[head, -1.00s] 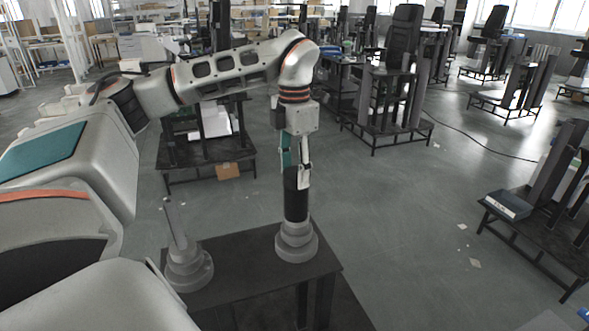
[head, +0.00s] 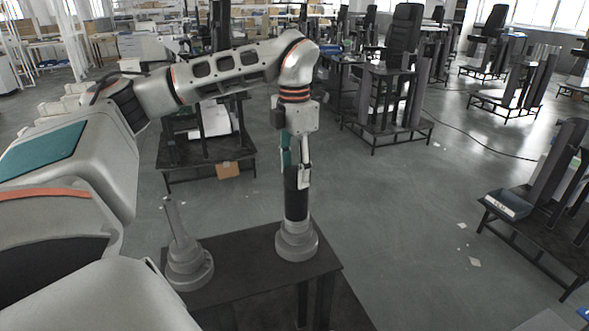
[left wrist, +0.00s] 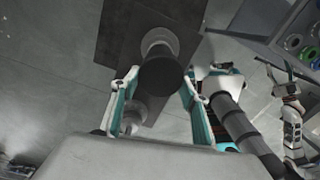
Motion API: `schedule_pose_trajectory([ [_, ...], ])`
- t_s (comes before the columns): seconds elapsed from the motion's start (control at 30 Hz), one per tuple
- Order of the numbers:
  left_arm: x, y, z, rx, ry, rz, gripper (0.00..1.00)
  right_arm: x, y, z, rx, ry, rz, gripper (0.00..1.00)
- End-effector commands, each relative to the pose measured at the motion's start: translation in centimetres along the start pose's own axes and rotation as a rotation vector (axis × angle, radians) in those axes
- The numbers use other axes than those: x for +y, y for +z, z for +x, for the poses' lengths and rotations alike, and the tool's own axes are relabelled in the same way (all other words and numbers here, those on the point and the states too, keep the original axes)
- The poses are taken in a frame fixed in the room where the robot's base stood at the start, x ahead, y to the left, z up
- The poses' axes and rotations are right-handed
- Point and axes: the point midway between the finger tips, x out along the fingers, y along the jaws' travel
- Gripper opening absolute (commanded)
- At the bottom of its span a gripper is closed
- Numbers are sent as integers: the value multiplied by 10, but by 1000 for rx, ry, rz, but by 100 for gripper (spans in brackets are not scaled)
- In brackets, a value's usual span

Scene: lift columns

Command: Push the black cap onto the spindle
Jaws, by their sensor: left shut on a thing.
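The black cap (head: 296,206) is an upright dark cylinder in the head view. Its lower end meets the top of a grey stepped base (head: 297,244) on the dark table (head: 240,286). The spindle inside is hidden, so I cannot tell how deep the cap sits. My left gripper (head: 296,172) points down and is shut on the cap's upper part. In the left wrist view the cap (left wrist: 160,76) is end-on between the teal-and-white fingers, in front of the grey base (left wrist: 159,38). A possible right gripper (left wrist: 284,88) shows small at the right there; its fingers are unclear.
A second grey base with a bare, slightly leaning rod (head: 177,226) stands left of the cap on the same table. A blue bin (head: 507,204) sits on a dark stand at the right. Several other stands fill the background.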

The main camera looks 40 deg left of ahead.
Motion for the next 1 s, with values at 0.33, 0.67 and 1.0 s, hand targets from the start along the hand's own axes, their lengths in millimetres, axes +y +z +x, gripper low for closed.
schedule_pose_trajectory([
  [0.33, -1, -2, 4, 8, -1, 1, 22, 2, 1, 0, -1, 0, -7, 59],
  [0.67, -1, -1, 3, 7, -1, 1, 64, 4, 2, 0, -2, 0, -15, 59],
  [1.0, 0, -1, 2, 4, -1, 1, 81, 2, 1, 0, -1, 0, -8, 59],
])
